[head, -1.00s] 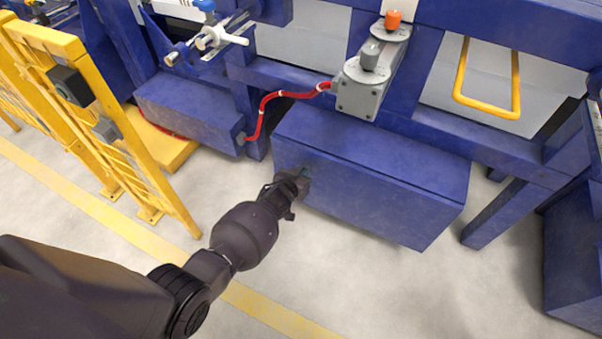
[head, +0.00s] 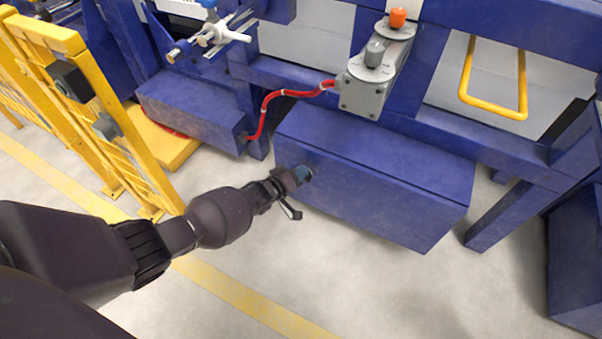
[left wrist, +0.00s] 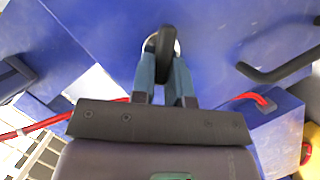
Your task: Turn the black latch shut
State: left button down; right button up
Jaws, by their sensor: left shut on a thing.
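The black latch (left wrist: 152,42) shows in the left wrist view, with a bright metal ring behind it on the blue surface. My left gripper (left wrist: 164,72) is shut on it, with a bluish finger at each side of its lower part. In the head view my left gripper (head: 303,175) is at the left part of the front face of the blue box (head: 390,190). The latch itself is hidden there by the gripper. My right gripper is not in view.
A black bar-like handle (left wrist: 278,73) is right of the latch in the left wrist view. A red cable (head: 264,108) runs above the box's left side. A yellow fence (head: 90,110) stands at the left. The floor before the box is clear.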

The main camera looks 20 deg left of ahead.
pick_arm(q)
jog(key=n, duration=0.1)
jog(key=n+h+b, duration=0.1)
jog(key=n, duration=0.1)
jog(key=shift+a+f+n+t+h, duration=0.2)
jog(key=shift+f+n+t+h, duration=0.1)
jog(key=shift+f+t, duration=0.1)
jog(key=shift+w+f+n+t+h, duration=0.15)
jog(key=shift+n+t+h, duration=0.45)
jog(key=shift+n, duration=1.1)
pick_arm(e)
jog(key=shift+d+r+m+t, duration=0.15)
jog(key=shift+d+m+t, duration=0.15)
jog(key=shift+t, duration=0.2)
pick_arm(q)
jog(key=c, duration=1.1)
grip_release()
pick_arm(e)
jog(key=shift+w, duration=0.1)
